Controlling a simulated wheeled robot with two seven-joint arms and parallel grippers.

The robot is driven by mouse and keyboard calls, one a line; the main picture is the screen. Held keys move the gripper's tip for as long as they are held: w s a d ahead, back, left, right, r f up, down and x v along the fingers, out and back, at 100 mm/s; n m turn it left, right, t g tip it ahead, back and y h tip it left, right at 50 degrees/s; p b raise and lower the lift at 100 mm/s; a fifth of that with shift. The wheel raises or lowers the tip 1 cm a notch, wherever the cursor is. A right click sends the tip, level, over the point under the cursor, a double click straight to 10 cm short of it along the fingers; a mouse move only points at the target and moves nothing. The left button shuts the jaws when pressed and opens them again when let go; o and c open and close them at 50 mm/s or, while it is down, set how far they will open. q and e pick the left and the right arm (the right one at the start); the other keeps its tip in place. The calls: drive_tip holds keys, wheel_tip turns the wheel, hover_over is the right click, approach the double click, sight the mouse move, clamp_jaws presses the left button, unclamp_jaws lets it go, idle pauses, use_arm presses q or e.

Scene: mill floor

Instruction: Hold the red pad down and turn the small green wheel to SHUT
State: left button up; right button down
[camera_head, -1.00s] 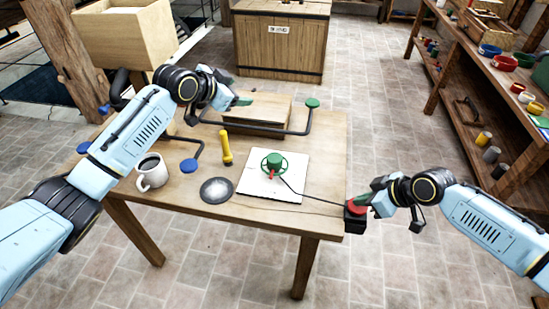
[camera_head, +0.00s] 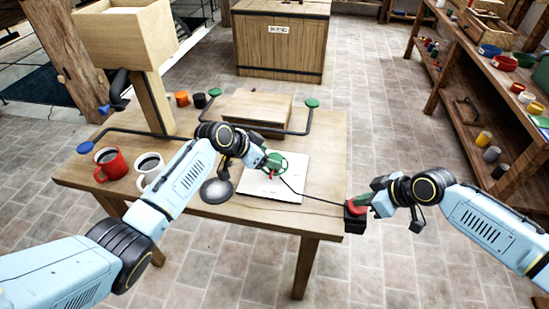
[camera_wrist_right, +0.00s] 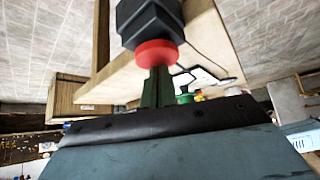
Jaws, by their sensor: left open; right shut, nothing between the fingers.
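The small green wheel (camera_head: 280,161) stands on a white plate (camera_head: 292,186) on the table, partly hidden by my left gripper (camera_head: 266,162). My open left gripper is right at the wheel's left side; I cannot tell whether it touches. A red pointer (camera_head: 271,175) shows below the wheel; marks on the plate are too small to read. The red pad (camera_head: 357,205) tops a black box (camera_head: 355,224) at the table's right front corner. My right gripper (camera_head: 364,200) is shut and empty. In the right wrist view its fingertips meet the red pad (camera_wrist_right: 156,53); how far it is pressed is unclear.
A red mug (camera_head: 111,164) and a white mug (camera_head: 150,170) stand near my left arm. A grey disc (camera_head: 217,191) lies left of the plate. A wooden block (camera_head: 257,110) and dark bent rods with green knobs are behind. A dark cable (camera_head: 318,199) runs from plate to box.

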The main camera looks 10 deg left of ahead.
sight(273, 158)
use_arm(q)
drive_tip(key=shift+x, duration=1.9)
drive_tip(key=c, duration=1)
